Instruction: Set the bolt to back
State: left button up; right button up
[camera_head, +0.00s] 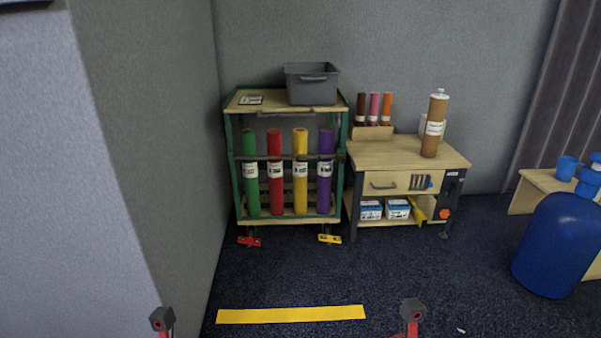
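Several upright labelled rolls, which may be bolts of cloth, are in view; I cannot tell which one the task means. Green (250,187), red (275,190), yellow (300,190) and purple (324,187) rolls stand in a green-framed wheeled rack (235,187). A large brown roll (430,143) stands upright on the wooden workbench (385,158). Smaller dark brown (362,110), pink (374,108) and orange (386,109) rolls stand in a wooden holder at the bench's back left. Only dark and red parts of my arms show at the bottom edge; no gripper fingers are visible.
A grey bin (312,88) sits on the rack's top. The bench has a drawer (382,183) and a lower shelf with blue-white boxes. A blue tank (560,245) stands at right. A wall blocks the left. Dark floor with a yellow strip (290,314) lies clear in front.

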aim_at(342, 159)
jog(key=i+l+u, duration=0.1)
jog(key=l, duration=0.35)
jog(key=i+l+u, duration=0.15)
jog(key=l, duration=0.25)
jog(key=i+l+u, duration=0.1)
jog(key=l, duration=0.4)
jog(key=i+l+u, duration=0.15)
jog(key=l, duration=0.3)
jog(key=i+j, duration=0.2)
jog(key=i, duration=0.15)
jog(key=i+j, duration=0.2)
jog(key=i, duration=0.2)
